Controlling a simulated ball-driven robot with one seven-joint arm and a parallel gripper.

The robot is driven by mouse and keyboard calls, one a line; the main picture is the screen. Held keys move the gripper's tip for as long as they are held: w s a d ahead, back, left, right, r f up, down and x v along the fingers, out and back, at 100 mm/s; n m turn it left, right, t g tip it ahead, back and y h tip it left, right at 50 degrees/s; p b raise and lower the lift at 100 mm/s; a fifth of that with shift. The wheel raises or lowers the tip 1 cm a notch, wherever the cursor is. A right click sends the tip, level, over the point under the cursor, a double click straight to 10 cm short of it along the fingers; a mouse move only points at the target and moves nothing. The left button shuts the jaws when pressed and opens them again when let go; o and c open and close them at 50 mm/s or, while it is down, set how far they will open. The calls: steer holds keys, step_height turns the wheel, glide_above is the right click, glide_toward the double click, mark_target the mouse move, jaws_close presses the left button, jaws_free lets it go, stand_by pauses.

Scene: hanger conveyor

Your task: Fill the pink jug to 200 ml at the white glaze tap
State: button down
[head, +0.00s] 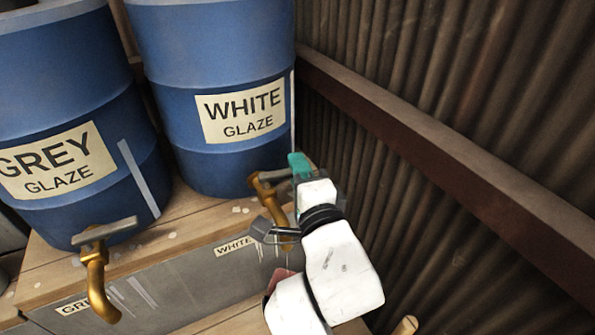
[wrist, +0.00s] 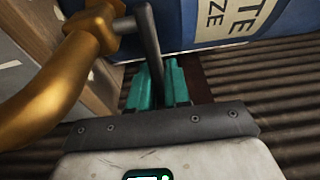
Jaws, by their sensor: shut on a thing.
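The white glaze tap (head: 266,200) is a brass spout below the blue drum labelled WHITE GLAZE (head: 225,90). Its grey lever (head: 274,175) runs to the right towards my gripper (head: 300,166). In the wrist view the brass tap (wrist: 62,75) fills the left side. The lever (wrist: 148,45) reaches down between the teal fingers of my gripper (wrist: 162,84), which are shut on it. A small patch of pink, seemingly the pink jug (head: 280,277), shows below the tap. My arm hides most of it, so its level and exact place cannot be told.
A second blue drum labelled GREY GLAZE (head: 50,165) stands to the left with its own brass tap (head: 97,275). Both drums stand on a wooden-topped bench (head: 165,240). A corrugated wall with a brown rail (head: 450,165) closes off the right side.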

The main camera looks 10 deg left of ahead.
steer(key=shift+f, duration=0.1)
stand_by(0.3)
steer(key=c, duration=1.2)
jaws_free()
steer(key=shift+o, duration=0.2)
steer(key=shift+s, duration=0.1)
steer(key=b+v, duration=0.2)
steer(key=v, duration=0.8)
steer(key=shift+s, duration=0.35)
